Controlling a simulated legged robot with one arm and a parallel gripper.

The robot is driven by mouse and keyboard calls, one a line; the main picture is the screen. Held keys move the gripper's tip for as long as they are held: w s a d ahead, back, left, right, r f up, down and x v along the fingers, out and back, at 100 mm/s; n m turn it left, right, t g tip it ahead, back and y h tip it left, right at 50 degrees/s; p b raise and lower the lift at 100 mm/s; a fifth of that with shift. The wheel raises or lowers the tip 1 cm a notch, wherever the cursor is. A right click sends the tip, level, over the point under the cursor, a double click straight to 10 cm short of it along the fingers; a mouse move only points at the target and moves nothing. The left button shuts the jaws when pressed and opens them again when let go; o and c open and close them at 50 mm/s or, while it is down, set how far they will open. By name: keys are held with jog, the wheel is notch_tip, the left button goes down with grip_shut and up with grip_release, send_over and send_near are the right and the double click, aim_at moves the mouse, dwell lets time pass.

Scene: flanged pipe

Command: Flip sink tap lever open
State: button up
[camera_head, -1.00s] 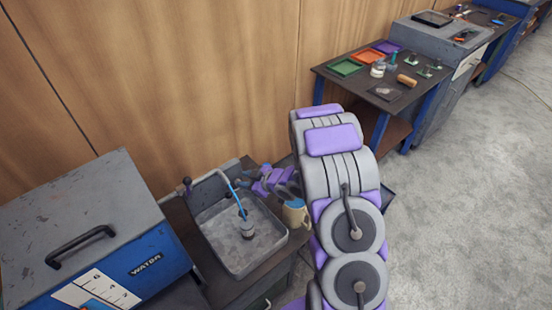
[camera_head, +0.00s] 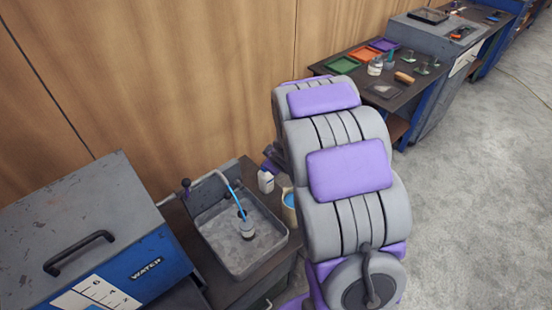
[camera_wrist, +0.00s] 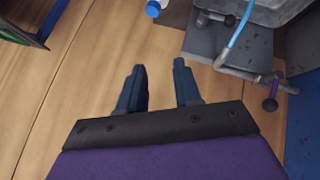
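The sink (camera_head: 210,236) is a grey basin on a dark bench, with a bent grey tap (camera_head: 222,177) at its back edge. A lever with a purple knob (camera_head: 186,183) stands at its back left corner. In the wrist view, the tap pipe (camera_wrist: 242,72) and a purple-knobbed lever (camera_wrist: 271,92) are at the upper right. A blue stream or tube (camera_head: 235,198) runs from the tap to a small container (camera_head: 247,229) in the basin. My gripper (camera_wrist: 160,64) is open and empty, left of the tap in the wrist view. My arm hides it in the head view.
A blue-grey machine marked WATER (camera_head: 90,240) is at the left. The wooden wall (camera_head: 150,80) is close behind. A table (camera_head: 405,92) with coloured trays stands farther back.

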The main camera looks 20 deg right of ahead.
jog(key=shift+s+d+r+m+g+h, duration=0.15)
jog(key=shift+s+r+m+h, duration=0.1)
jog(key=shift+s+r, duration=0.25)
jog(key=shift+s+d+r+m+g+h, duration=0.15)
jog(key=shift+s+r+h, duration=0.1)
jog(key=shift+s+r, duration=0.2)
jog(key=shift+o, duration=0.5)
